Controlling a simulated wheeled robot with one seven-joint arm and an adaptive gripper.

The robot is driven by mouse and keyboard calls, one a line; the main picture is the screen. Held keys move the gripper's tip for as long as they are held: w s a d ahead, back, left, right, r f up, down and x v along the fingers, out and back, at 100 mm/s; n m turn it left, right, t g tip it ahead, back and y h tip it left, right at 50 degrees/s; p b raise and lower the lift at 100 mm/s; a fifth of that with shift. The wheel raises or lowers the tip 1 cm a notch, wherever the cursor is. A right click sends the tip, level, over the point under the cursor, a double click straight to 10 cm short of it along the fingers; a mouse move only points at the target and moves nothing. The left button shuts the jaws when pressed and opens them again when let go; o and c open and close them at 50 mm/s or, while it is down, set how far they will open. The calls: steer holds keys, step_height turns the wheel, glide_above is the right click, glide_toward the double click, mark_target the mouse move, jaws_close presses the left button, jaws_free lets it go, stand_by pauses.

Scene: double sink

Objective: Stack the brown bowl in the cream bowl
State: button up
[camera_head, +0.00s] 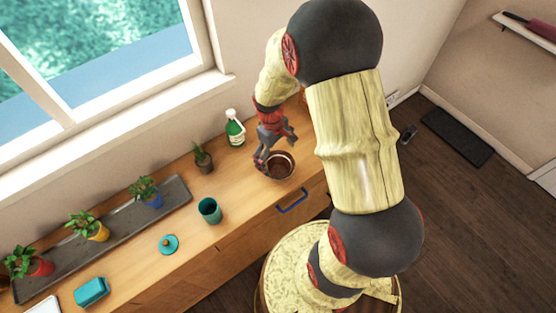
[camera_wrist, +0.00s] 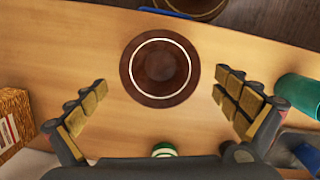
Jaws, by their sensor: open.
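The brown bowl (camera_head: 281,170) stands upright on the wooden counter near its front edge. In the wrist view the brown bowl (camera_wrist: 160,68) shows from above as a dark disc with a white ring. I cannot tell whether the ring is its own trim. No separate cream bowl can be made out; part of the counter is hidden behind my arm. My gripper (camera_head: 276,151) is open just above the bowl. In the wrist view my gripper (camera_wrist: 160,88) has its fingers spread wide, one to each side of the bowl, with nothing between them gripped.
A green bottle (camera_head: 235,130), a small potted plant (camera_head: 203,159) and a teal cup (camera_head: 209,211) stand nearby. A teal lid (camera_head: 169,244) lies farther left. A box (camera_wrist: 14,120) is at the wrist view's left edge. A blue drawer handle (camera_head: 292,201) is below the counter edge.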

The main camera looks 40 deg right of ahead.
steer(key=s+a+r+t, duration=0.1)
steer(key=a+r, duration=0.1)
steer(key=r, duration=0.6)
steer(key=s+a+r+m+t+p, duration=0.1)
steer(key=a+r, duration=0.1)
steer(key=r, duration=0.6)
steer(key=s+a+r+t, duration=0.1)
steer(key=a+r+t, duration=0.15)
steer(key=r, duration=0.55)
steer(key=s+a+r+m+t, duration=0.1)
steer(key=s+a+r+t, duration=0.1)
steer(key=s+a+r, duration=0.3)
steer(key=s+r, duration=0.3)
steer(key=s, duration=0.1)
steer(key=shift+s+a+r+m, duration=0.2)
steer(key=shift+s+r+m, duration=0.1)
steer(key=shift+s+m, duration=0.1)
steer(key=shift+t, duration=0.25)
step_height(320, 180, down, 8)
steer(key=b, duration=0.8)
steer(key=shift+f, duration=0.2)
